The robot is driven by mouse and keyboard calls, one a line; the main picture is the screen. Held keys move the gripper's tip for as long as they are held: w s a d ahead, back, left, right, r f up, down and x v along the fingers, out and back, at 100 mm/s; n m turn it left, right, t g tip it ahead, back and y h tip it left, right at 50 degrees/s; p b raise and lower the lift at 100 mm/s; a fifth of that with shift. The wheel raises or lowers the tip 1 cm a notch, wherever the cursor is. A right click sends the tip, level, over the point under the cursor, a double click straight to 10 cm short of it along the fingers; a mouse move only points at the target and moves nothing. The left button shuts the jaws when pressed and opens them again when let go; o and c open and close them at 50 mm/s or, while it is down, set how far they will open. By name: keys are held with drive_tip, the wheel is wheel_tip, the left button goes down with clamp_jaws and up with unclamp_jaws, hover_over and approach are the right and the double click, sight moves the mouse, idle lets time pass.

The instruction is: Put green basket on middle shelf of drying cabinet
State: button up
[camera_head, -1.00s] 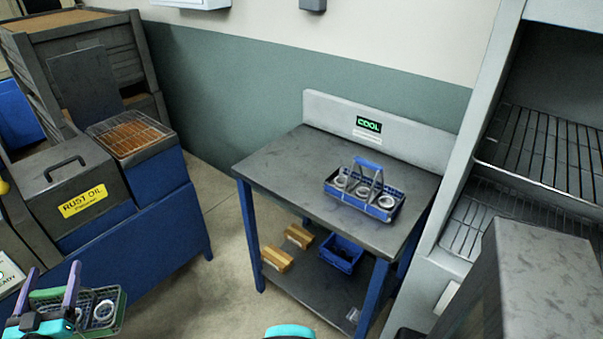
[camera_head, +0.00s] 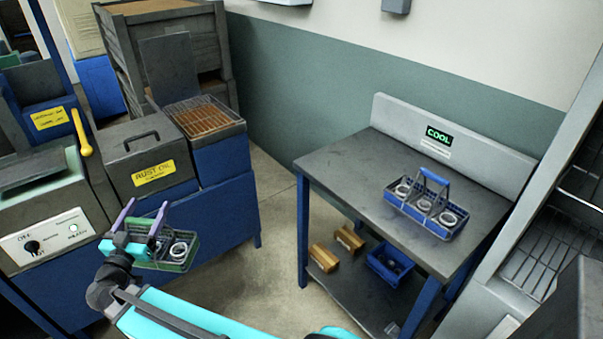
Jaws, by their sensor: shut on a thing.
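My gripper (camera_head: 140,229) is shut on the green basket (camera_head: 178,259) at its handle, with a purple finger on each side. The basket hangs in the air at the lower left, in front of the blue rust oil station, and holds metal rings. The drying cabinet (camera_head: 489,298) is at the right edge, cut off by the frame. Its wire shelves (camera_head: 548,255) show only in part, and I cannot tell which is the middle one.
A dark table (camera_head: 345,165) with a "COOL" sign bears a blue basket (camera_head: 408,211) of rings. Its lower shelf holds wooden blocks (camera_head: 324,257) and a blue bin (camera_head: 388,267). The rust oil box (camera_head: 150,170) stands left. Floor between is clear.

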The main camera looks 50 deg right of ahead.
drive_tip(key=s+d+r+m+g+h+b, duration=0.1)
drive_tip(key=s+d+r+m+g, duration=0.15)
drive_tip(key=d, duration=1.15)
drive_tip(key=s+d+r+m+g+h, duration=0.1)
drive_tip(key=s+d+r+g, duration=0.15)
drive_tip(key=d, duration=1.05)
drive_tip(key=s+d+r+m+g+h+b, duration=0.1)
drive_tip(key=s+d+r+m+g, duration=0.15)
drive_tip(key=d, duration=1.15)
drive_tip(key=s+d+r+m+g, duration=0.1)
drive_tip(key=s+d+r+g, duration=0.3)
drive_tip(key=s+d, duration=1.1)
drive_tip(key=s+d+r+m+g+b, duration=0.1)
drive_tip(key=s+d+r+g, duration=0.3)
drive_tip(key=s+d, duration=1)
drive_tip(key=shift+s+d+r+m+y, duration=0.3)
drive_tip(key=shift+s+d+r+m, duration=0.1)
drive_tip(key=shift+s+r+m, duration=0.25)
drive_tip(key=shift+w+f, duration=0.1)
drive_tip(key=shift+f, duration=0.15)
wheel_tip(320, 180, down, 6)
drive_tip(key=p, duration=0.1)
drive_tip(key=shift+f+p, duration=0.65)
drive_tip(key=shift+f, duration=1.3)
